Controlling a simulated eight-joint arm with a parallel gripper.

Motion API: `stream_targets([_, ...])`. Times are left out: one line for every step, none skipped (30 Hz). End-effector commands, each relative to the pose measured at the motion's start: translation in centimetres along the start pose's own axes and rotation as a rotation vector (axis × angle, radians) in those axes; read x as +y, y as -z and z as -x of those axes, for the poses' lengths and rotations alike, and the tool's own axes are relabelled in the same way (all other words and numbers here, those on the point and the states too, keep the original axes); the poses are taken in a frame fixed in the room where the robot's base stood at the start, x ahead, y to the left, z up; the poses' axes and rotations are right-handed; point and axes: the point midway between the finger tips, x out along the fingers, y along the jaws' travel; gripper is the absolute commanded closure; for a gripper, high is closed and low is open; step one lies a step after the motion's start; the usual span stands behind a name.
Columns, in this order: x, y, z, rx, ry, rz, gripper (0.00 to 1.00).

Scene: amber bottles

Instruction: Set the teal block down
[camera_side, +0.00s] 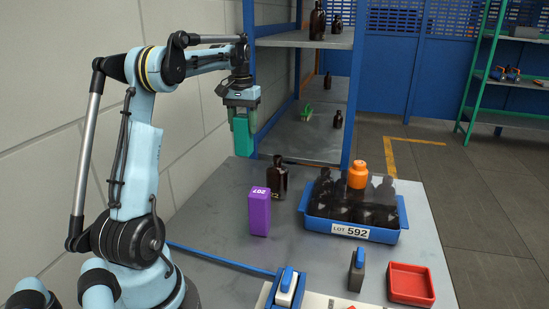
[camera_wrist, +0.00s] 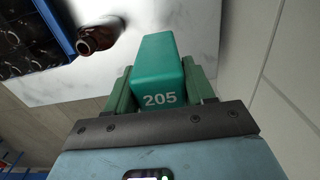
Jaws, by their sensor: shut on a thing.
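The teal block (camera_side: 242,138) is held by my gripper (camera_side: 241,110), above the far left part of the grey table (camera_side: 212,200). In the wrist view the teal block (camera_wrist: 160,72) shows the number 205 and sits between the two green fingers of my gripper (camera_wrist: 160,88). My gripper is shut on it. In the side view the block hangs upright, and its lower end appears near the table's back left edge. I cannot tell exactly how high it is above the surface.
A brown bottle (camera_side: 278,180) and a purple block (camera_side: 260,212) marked 207 stand on the table nearby. A blue crate (camera_side: 318,226) labelled LOT 592 holds several dark bottles. A red tray (camera_side: 411,284) lies at the front right. A shelf rack (camera_side: 300,38) stands behind.

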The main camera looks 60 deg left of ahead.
Motion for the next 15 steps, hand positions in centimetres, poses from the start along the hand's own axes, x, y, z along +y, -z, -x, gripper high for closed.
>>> stream_targets([-0.4, 0.5, -0.3, 0.000, 0.000, 0.005, 0.82])
stream_targets([-0.5, 0.7, -0.5, 0.000, 0.000, 0.006, 0.82])
stream_targets([-0.7, 0.9, -0.7, 0.000, 0.000, 0.009, 0.82])
stream_targets([-0.8, 1.0, -0.8, 0.000, 0.000, 0.010, 0.82])
stream_targets([-0.9, 1.1, -1.1, 0.000, 0.000, 0.011, 0.82])
stream_targets([-0.9, 1.2, -1.5, 0.000, 0.000, 0.011, 0.82])
stream_targets([-1.0, 1.2, -1.9, 0.000, 0.000, 0.012, 0.82])
stream_targets([-1.0, 1.2, -2.3, 0.000, 0.000, 0.012, 0.82])
stream_targets([-1.0, 1.2, -3.0, 0.000, 0.000, 0.012, 0.82])
stream_targets([-1.0, 1.2, -3.5, 0.000, 0.000, 0.012, 0.82])
stream_targets([-1.0, 1.2, -4.0, 0.000, 0.000, 0.011, 0.82])
stream_targets([-1.0, 1.2, -4.7, 0.000, 0.000, 0.011, 0.82])
stream_targets([-0.9, 1.2, -5.2, 0.000, 0.000, 0.011, 0.82])
stream_targets([-0.9, 1.2, -5.5, 0.000, 0.000, 0.011, 0.82])
stream_targets([-0.9, 1.2, -6.0, 0.000, 0.000, 0.011, 0.82])
